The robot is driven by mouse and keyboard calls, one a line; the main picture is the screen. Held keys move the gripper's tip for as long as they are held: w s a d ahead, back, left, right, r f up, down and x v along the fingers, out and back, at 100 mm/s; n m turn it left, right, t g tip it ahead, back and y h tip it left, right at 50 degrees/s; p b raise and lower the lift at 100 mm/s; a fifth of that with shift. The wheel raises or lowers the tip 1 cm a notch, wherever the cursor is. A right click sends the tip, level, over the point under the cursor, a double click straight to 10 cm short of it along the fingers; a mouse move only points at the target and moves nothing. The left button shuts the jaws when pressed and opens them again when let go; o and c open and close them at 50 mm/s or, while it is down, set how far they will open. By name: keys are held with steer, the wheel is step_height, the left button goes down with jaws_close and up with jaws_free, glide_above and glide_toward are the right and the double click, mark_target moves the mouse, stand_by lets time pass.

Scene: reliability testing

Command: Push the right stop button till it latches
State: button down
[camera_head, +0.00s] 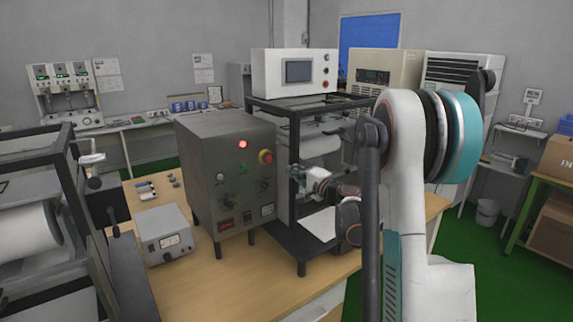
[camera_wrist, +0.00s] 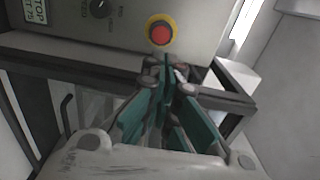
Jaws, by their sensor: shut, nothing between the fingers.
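A red stop button (camera_head: 266,157) with a yellow collar is at the upper right of the front of a dark grey cabinet (camera_head: 205,160). In the wrist view the stop button (camera_wrist: 160,32) shows just beyond my fingertips, fully visible and uncovered. My gripper (camera_head: 294,171) is to the right of the button and slightly lower in the head view, with a gap between them. In the wrist view my gripper (camera_wrist: 167,62) has its teal fingers together and empty. A smaller red button (camera_head: 325,86) sits on the white control box (camera_head: 270,72) behind.
A black-framed machine (camera_head: 295,130) stands right behind and beside my gripper. A black knob (camera_wrist: 100,8) and a STOP label (camera_wrist: 35,11) are on the cabinet panel. A small grey meter box (camera_head: 163,235) stands on the wooden table (camera_head: 245,275), whose front is mostly clear.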

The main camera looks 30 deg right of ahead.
steer(key=s, duration=0.2)
steer(key=shift+s+f, duration=0.1)
steer(key=shift+s, duration=0.25)
stand_by(0.6)
